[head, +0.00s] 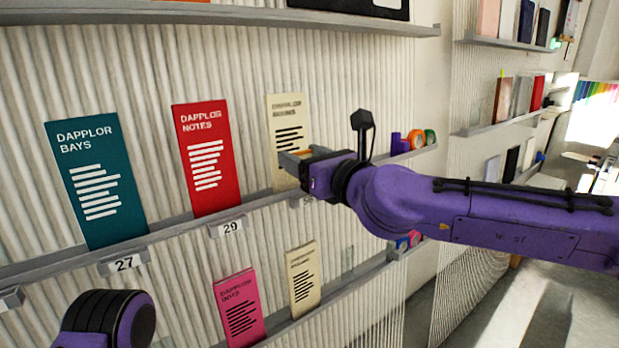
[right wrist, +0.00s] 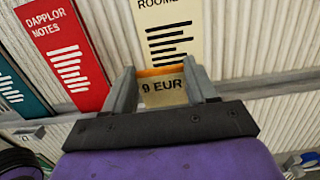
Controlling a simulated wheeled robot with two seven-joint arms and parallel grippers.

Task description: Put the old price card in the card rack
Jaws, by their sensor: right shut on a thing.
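My right gripper (head: 296,160) is shut on a small price card. In the right wrist view the card (right wrist: 163,90) reads "9 EUR", is yellowish and has an orange top edge. My right gripper (right wrist: 163,92) has a finger on each side of it. The gripper is in front of the lower part of a cream booklet (head: 289,120) on the upper shelf and hides some of it. A label (head: 305,201) under that booklet is partly hidden. I cannot make out a card rack for certain. My left gripper is not in view, only part of its arm.
A teal booklet (head: 97,180) and a red booklet (head: 206,160) stand on the shelf (head: 180,229), above labels 27 (head: 124,263) and 29 (head: 231,229). Pink (head: 240,305) and cream (head: 303,277) booklets stand below. Tape rolls (head: 416,139) sit at the shelf's right end.

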